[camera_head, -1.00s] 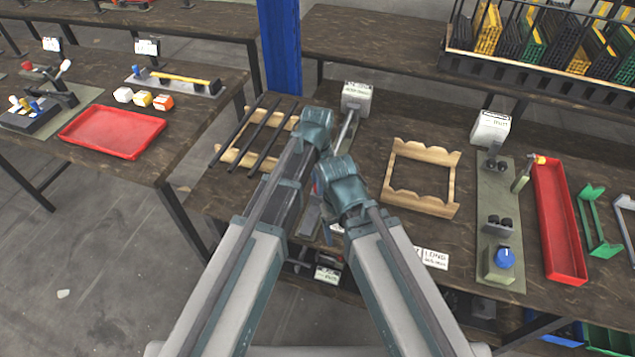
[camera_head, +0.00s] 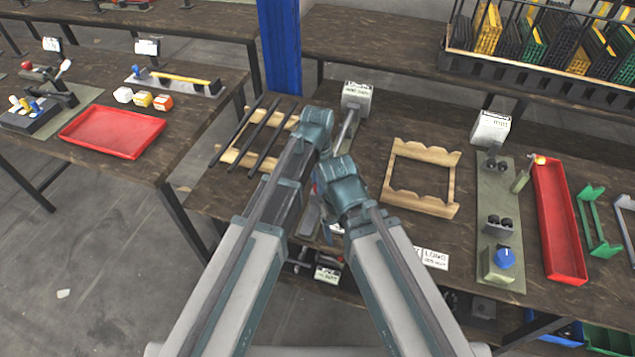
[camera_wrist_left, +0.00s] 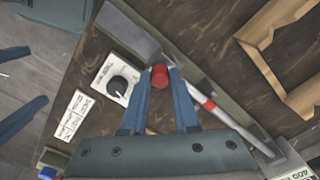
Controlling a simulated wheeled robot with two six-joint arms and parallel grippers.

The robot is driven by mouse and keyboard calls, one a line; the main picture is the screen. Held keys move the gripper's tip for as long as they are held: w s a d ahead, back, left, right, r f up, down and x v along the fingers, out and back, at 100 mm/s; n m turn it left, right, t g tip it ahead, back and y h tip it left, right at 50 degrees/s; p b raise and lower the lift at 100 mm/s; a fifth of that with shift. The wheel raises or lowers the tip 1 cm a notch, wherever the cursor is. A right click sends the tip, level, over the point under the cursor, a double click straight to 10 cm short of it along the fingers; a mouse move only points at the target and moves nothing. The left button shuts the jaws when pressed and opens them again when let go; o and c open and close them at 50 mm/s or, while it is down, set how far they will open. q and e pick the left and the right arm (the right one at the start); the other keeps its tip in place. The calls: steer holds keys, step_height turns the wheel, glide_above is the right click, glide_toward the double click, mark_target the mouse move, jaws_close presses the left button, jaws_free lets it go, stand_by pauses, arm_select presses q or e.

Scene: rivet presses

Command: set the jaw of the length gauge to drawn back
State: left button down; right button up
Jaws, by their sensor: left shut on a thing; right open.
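The length gauge shows in the left wrist view as a long rail with a light rod carrying a red band (camera_wrist_left: 208,103). A labelled end block (camera_head: 356,97) stands at its far end in the head view. My left gripper (camera_wrist_left: 160,76) is shut on a round red knob (camera_wrist_left: 159,72) beside the rod; the knob sits between its blue fingertips. A black dial (camera_wrist_left: 118,86) on a white plate is close by. In the head view my arms hide the gauge's middle. My right gripper (camera_wrist_left: 17,85) appears at the left wrist view's edge, blue fingers apart, holding nothing visible.
A wooden cradle (camera_head: 388,178) stands right of the gauge, and a rack with dark rods (camera_head: 232,155) stands left. Further right are a green-grey fixture (camera_head: 490,205) and a red tray (camera_head: 557,215). Bare tabletop lies between gauge and cradle.

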arm_select(q)
steer(key=s, duration=0.2)
steer(key=s+a, duration=0.1)
steer(key=s, duration=0.1)
steer(key=s+a, duration=0.1)
steer(key=s, duration=0.1)
steer(key=shift+s+a, duration=0.1)
steer(key=shift+s, duration=0.3)
steer(key=shift+w, duration=0.1)
steer(key=c, duration=0.7)
jaws_free()
steer(key=shift+o, duration=0.2)
steer(key=shift+r, duration=0.15)
